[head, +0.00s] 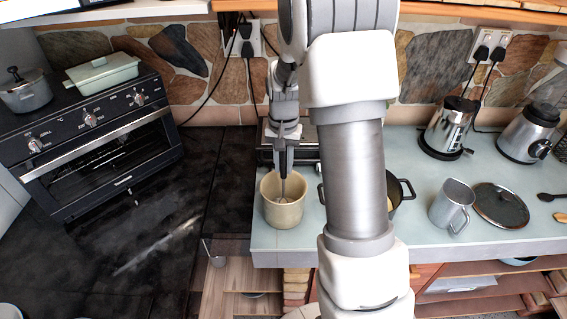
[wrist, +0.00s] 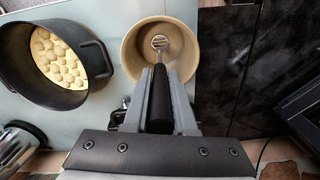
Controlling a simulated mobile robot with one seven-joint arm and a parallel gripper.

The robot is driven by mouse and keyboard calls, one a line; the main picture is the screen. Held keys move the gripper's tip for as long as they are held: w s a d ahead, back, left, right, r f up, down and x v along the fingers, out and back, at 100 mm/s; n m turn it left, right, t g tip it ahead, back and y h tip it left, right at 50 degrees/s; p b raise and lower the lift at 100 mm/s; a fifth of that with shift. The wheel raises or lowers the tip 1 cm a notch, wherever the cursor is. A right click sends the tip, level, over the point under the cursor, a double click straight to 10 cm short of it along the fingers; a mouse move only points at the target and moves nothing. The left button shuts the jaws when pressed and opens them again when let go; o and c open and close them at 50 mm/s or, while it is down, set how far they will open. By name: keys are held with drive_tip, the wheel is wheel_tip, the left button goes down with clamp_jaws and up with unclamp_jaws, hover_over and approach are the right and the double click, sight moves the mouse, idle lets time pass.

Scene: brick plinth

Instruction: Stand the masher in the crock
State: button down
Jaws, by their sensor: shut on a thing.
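The crock (head: 283,213) is a cream pot standing on the pale counter near its left edge in the head view. In the wrist view the crock (wrist: 130,55) is seen from above with its round opening. The masher (wrist: 160,62) has a dark handle and a metal head. My gripper (wrist: 160,92) is shut on the masher's handle, and the metal head reaches over or into the crock's opening. In the head view my gripper (head: 283,160) is above the crock, with the masher's shaft (head: 283,188) pointing down into it. Whether the head touches the bottom cannot be told.
A black pot (wrist: 22,88) with pale round pieces (wrist: 58,58) stands beside the crock. A toaster oven (head: 95,135) is at left on the dark surface.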

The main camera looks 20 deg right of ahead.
drive_tip(key=shift+f, duration=0.1)
drive_tip(key=c, duration=0.7)
unclamp_jaws()
drive_tip(key=shift+c, duration=0.2)
